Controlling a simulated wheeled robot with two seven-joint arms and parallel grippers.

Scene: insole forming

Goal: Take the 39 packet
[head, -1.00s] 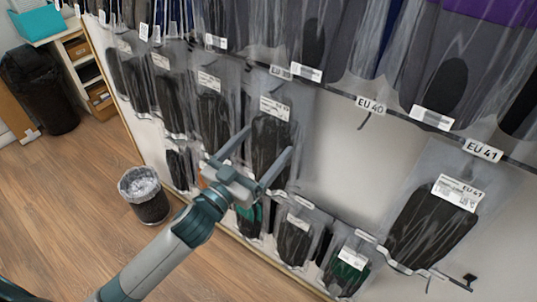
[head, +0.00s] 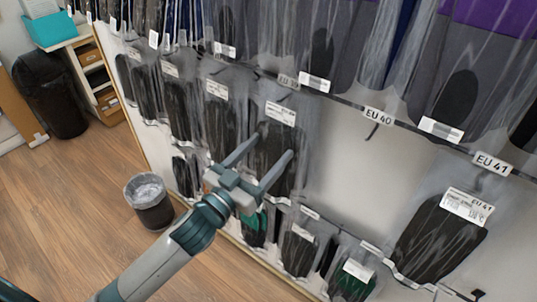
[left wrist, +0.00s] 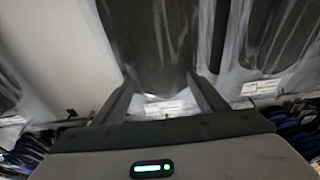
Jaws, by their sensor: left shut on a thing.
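The packet in my left gripper (head: 272,146) is a clear bag with a black insole (head: 270,158) and a white label at its top. It hangs on the wall rack left of the EU 40 place. The small rail tag (head: 288,80) above it is too blurred to read surely. The gripper's two fingers lie on either side of the packet, shut on it. The left wrist view shows the dark insole (left wrist: 150,35) between the fingers, with a white label (left wrist: 170,107) close to them. My right gripper is not in view.
The EU 40 place (head: 378,115) beside it has a bare hook and open wall below. A EU 41 packet (head: 440,235) hangs at right. More packets hang below and left. A small bin (head: 152,212) and a black bin (head: 58,100) stand on the floor.

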